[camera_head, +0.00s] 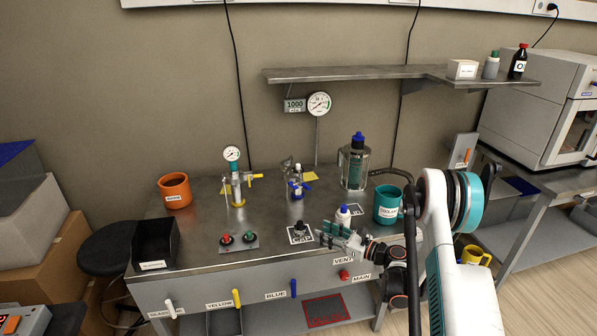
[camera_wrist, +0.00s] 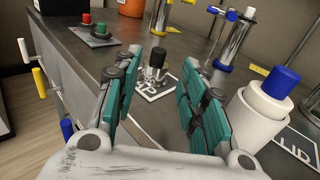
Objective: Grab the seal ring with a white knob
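I cannot make out a seal ring with a white knob for certain. A small metal piece with a black knob (camera_head: 301,228) stands on a white labelled plate on the bench; it also shows in the wrist view (camera_wrist: 156,58), beyond and between my fingers. A metal cylinder with a blue base and a white top (camera_wrist: 236,36) stands farther back in the wrist view. My gripper (camera_head: 335,232) is low over the bench's front right part. In the wrist view its teal-padded fingers (camera_wrist: 160,75) are apart, with nothing between them.
A white bottle with a blue cap (camera_head: 343,216) stands close beside my gripper, right of the fingers. A teal mug (camera_head: 387,203), clear canister (camera_head: 354,168), orange mug (camera_head: 175,190), black bin (camera_head: 154,243) and red-green knob plate (camera_head: 238,243) share the metal bench (camera_head: 200,225).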

